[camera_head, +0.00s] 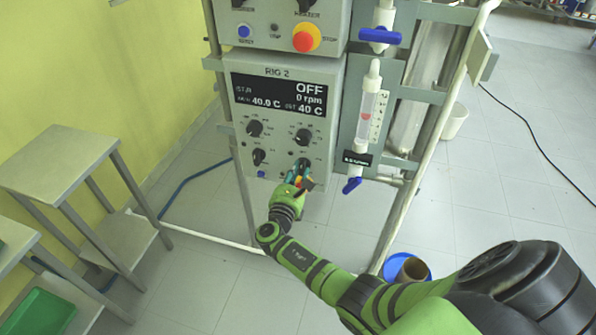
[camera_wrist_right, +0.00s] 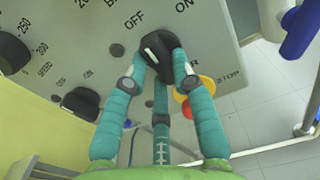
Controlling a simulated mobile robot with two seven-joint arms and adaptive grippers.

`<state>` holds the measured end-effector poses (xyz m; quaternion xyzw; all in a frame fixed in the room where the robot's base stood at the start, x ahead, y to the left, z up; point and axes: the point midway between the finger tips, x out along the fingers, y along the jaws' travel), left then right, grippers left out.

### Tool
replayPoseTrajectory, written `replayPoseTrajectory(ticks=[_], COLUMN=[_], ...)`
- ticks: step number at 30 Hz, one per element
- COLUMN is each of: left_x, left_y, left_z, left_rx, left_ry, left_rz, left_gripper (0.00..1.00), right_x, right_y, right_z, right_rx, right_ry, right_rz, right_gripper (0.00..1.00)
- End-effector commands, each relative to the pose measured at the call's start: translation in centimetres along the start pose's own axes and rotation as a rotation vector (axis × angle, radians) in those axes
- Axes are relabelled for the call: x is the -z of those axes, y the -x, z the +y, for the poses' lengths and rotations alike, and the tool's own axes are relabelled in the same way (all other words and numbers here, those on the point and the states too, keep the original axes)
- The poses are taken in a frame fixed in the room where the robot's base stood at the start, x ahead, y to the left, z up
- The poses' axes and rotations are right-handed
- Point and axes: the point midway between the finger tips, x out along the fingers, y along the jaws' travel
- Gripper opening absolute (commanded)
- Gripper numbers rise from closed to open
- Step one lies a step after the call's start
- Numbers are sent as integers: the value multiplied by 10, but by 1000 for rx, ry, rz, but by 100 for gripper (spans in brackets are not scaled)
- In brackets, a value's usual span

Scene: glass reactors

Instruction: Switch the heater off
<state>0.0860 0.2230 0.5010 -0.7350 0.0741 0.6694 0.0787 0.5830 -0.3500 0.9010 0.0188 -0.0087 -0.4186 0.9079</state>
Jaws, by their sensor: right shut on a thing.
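The RIG 2 control box (camera_head: 283,105) hangs on the frame. Its dark display (camera_head: 279,92) reads OFF, 0 rpm, and 40 °C values. My right gripper (camera_head: 299,178) is at the lower right of the panel. In the right wrist view its teal fingers (camera_wrist_right: 158,68) are closed around a black switch knob (camera_wrist_right: 156,44). OFF and ON are printed beyond that knob, OFF to the left and ON to the right. My left gripper is not in view.
A red-and-yellow stop button (camera_wrist_right: 185,104) lies close behind the fingers. Another black knob (camera_wrist_right: 82,103) is to the left. A glass tube with a blue valve (camera_head: 352,185) stands right of the box. A steel table (camera_head: 60,160) is at the left.

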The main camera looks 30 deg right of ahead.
Motion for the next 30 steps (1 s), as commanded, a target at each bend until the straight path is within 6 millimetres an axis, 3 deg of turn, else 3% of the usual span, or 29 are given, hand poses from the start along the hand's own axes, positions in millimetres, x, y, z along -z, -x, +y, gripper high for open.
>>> replayPoseTrajectory(ticks=[20, 21, 22, 30], left_x=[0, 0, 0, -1], left_y=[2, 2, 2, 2], left_z=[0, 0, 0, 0], left_rx=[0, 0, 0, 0], left_ry=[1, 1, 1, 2], left_rz=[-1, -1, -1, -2], left_gripper=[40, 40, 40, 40], right_x=[1, 1, 1, 1], right_y=[0, 0, 0, 0], right_z=[-1, -1, -1, -1], right_rx=[0, 0, 0, 0], right_ry=[60, 60, 60, 58], right_rz=[1, 1, 1, 1], right_gripper=[0, 42, 50, 50])
